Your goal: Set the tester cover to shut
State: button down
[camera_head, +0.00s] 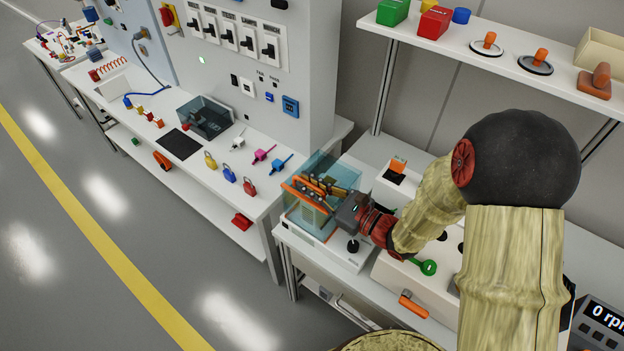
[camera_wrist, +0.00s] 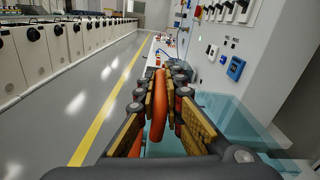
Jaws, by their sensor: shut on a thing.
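The tester cover (camera_head: 322,162) is a clear teal box-like lid on the tester (camera_head: 308,224) at the near end of the cabinet row. In the wrist view its teal panel (camera_wrist: 262,122) spreads to the right of the fingers. An orange handle bar (camera_wrist: 159,110) on the cover lies between the fingers. My gripper (camera_head: 312,188) is at the cover's front side, and its fingers (camera_wrist: 158,98) are closed around the bar. The cover looks raised and tilted, but its exact angle is partly hidden by my gripper.
A black knob (camera_head: 352,246) stands on the tester's base beside my wrist. A green-handled key-like part (camera_head: 428,267) is on the box to the right. Padlocks (camera_head: 229,173) lie on the bench to the left. A grey panel wall (camera_head: 315,60) rises behind. The floor aisle is clear.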

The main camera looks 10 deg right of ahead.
jog(key=shift+s+f, duration=0.1)
jog(key=shift+f, duration=0.05)
jog(key=c, duration=1.9)
grip_release()
jog(key=shift+d, duration=0.1)
jog(key=v, duration=1.1)
jog(key=shift+s+d, duration=0.25)
